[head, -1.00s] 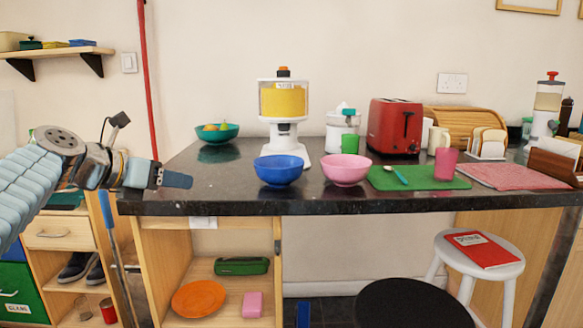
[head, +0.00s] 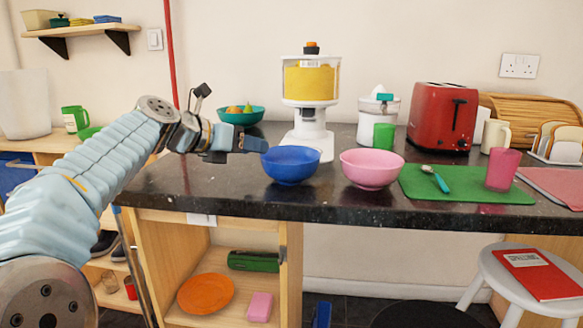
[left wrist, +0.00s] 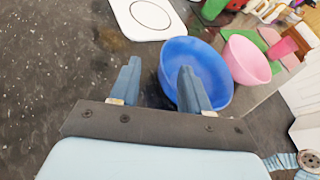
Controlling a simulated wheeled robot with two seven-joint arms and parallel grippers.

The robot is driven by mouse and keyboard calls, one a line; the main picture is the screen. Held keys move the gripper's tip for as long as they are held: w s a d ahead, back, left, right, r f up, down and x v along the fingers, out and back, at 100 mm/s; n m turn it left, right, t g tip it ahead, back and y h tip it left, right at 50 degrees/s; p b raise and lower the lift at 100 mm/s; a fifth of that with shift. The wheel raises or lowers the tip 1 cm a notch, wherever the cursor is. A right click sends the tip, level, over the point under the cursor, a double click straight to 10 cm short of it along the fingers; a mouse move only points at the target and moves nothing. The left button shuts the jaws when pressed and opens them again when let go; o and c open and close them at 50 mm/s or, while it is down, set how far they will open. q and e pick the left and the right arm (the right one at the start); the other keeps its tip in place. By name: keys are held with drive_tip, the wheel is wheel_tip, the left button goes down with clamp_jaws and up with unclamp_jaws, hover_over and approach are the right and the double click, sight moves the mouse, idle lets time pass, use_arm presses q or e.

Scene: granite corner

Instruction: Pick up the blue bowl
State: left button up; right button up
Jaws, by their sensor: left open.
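The blue bowl (head: 291,165) stands upright on the dark granite counter, left of the pink bowl (head: 371,168). My left gripper (head: 254,144) is at the bowl's left side, near its rim, in the head view. In the left wrist view the two blue-grey fingers of my left gripper (left wrist: 156,88) are apart with nothing held. One finger overlaps the near part of the blue bowl (left wrist: 212,60) in that view; the other is over bare counter. I cannot tell whether the finger touches the bowl. My right gripper is in neither view.
A white dispenser with yellow contents (head: 310,90) stands behind the blue bowl. A teal fruit bowl (head: 240,117) is behind my left gripper. A green mat (head: 465,188) with a spoon and pink cup lies right of the pink bowl. The counter's front left (head: 220,190) is clear.

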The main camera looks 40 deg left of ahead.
use_arm(q)
drive_tip(key=x, duration=0.5)
drive_tip(key=shift+w+d, duration=0.3)
drive_tip(key=shift+d, duration=0.15)
clamp_jaws()
